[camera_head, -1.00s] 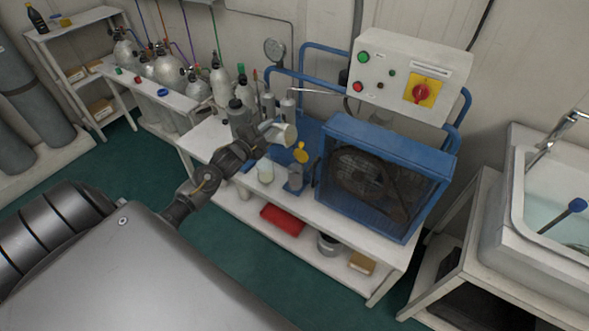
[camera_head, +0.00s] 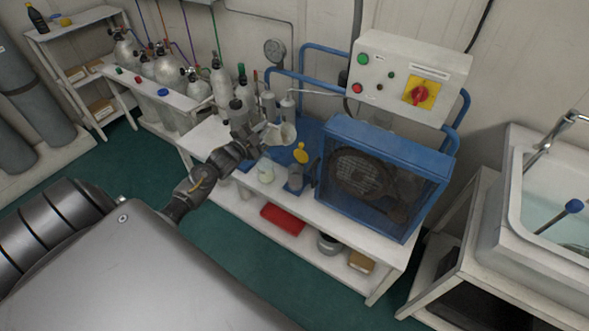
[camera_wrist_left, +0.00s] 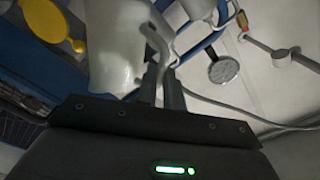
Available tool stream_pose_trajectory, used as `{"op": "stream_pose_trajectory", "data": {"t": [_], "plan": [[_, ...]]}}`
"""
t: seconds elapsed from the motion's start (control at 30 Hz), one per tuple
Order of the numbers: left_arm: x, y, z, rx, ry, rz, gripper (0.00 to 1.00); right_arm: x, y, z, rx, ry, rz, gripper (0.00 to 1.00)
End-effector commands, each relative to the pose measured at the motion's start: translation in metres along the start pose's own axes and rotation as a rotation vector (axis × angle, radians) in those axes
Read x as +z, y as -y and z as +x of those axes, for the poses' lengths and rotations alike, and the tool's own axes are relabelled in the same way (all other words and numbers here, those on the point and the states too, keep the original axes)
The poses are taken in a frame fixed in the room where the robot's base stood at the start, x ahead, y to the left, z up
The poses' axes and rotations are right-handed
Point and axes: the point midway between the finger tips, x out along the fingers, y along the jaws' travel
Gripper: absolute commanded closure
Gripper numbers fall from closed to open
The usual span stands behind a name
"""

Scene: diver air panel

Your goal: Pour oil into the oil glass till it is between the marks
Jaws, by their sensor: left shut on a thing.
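My left gripper (camera_head: 258,136) is shut on the handle of a white jug (camera_head: 283,137), held above the white bench. A small clear grey glass (camera_head: 295,179), likely the oil glass, stands below and right of the jug, beside the blue compressor. A yellow round cap (camera_head: 300,153) shows just above it. Marks, oil level and any stream are too small to tell. My right gripper is out of view.
A pale cup (camera_head: 265,171) stands on the bench (camera_head: 335,213) left of the glass. The caged compressor (camera_head: 385,180) is close on the right, under a control box (camera_head: 412,75). Several bottles and cylinders (camera_head: 220,80) crowd the left. A sink (camera_head: 555,190) is far right.

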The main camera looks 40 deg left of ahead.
Motion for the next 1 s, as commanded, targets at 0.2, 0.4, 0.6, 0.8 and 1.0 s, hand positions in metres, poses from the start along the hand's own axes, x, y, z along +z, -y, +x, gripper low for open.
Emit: {"op": "stream_pose_trajectory", "data": {"t": [0.2,0.4,0.6,0.8,1.0], "plan": [[0.000,0.001,0.000,-0.001,-0.001,0.001,1.00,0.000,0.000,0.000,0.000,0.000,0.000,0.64],[0.001,0.006,0.000,0.003,-0.003,-0.087,1.00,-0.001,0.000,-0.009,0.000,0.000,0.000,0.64],[0.009,0.011,0.000,0.012,-0.007,-0.252,1.00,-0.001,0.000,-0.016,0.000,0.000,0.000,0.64],[0.012,0.011,0.000,0.016,-0.010,-0.304,1.00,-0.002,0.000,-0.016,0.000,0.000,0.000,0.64],[0.012,0.011,0.000,0.016,-0.010,-0.302,1.00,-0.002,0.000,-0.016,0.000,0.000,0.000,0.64]]}}
